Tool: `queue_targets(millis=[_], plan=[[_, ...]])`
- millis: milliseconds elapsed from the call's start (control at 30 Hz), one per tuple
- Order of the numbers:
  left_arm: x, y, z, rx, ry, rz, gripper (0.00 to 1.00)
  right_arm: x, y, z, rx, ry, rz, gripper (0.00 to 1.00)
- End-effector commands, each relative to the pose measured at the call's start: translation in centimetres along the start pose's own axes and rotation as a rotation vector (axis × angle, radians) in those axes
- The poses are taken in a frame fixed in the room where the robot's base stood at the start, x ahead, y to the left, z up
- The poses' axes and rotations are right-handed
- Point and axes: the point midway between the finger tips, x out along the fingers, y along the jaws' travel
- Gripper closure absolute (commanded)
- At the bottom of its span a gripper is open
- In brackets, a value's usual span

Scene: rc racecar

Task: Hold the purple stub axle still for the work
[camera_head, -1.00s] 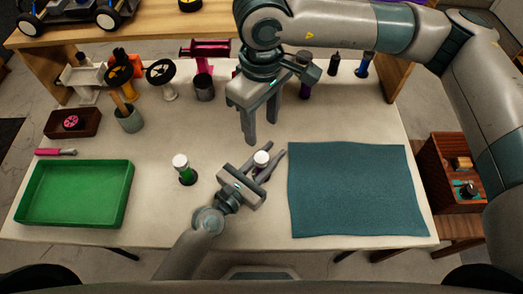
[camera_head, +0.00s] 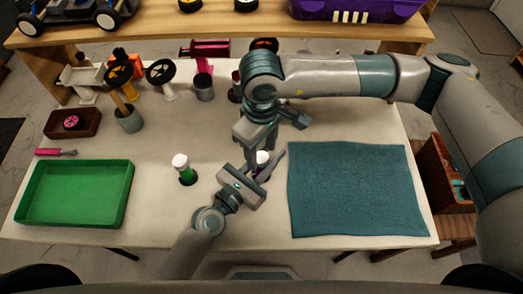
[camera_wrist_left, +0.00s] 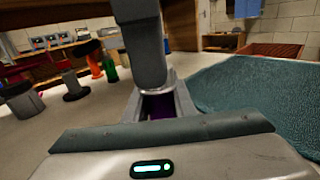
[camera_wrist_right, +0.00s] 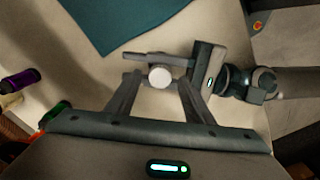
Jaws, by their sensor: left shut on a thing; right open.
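The purple stub axle (camera_wrist_left: 160,106) stands upright on the table, with a white round top (camera_wrist_right: 159,77). My left gripper (camera_head: 267,166) is shut on it from the front and side, below the white top; in the right wrist view its fingers lie beside the top. My right gripper (camera_wrist_right: 157,78) is open and points down from above, its fingertips on either side of the white top. In the head view (camera_head: 258,149) it hides part of the axle. I cannot tell whether the right fingers touch the top.
A green part with a white top (camera_head: 183,169) stands left of my left gripper. A green tray (camera_head: 127,203) lies at left and a teal mat (camera_head: 358,190) at right. Several wheels, cups and parts stand along the back, below a wooden shelf (camera_head: 160,33).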

Motion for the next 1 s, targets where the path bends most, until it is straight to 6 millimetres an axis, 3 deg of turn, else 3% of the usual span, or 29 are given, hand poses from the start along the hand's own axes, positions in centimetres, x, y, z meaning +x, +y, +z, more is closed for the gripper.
queue_targets(millis=[433,467,633,1000], plan=[[0.00,0.00,0.01,0.000,0.000,0.000,1.00,1.06,0.01,0.02,0.000,-0.001,0.000,0.53],[0.00,0.00,0.01,0.000,0.000,0.000,1.00,1.06,0.01,0.02,0.000,-0.001,0.000,0.55],[0.00,0.00,0.01,0.000,0.000,0.000,1.00,1.04,0.01,0.02,0.000,0.000,0.000,0.94],[-0.01,0.00,0.00,0.000,0.000,0.000,1.00,1.01,0.03,0.01,0.029,0.000,0.001,0.94]])
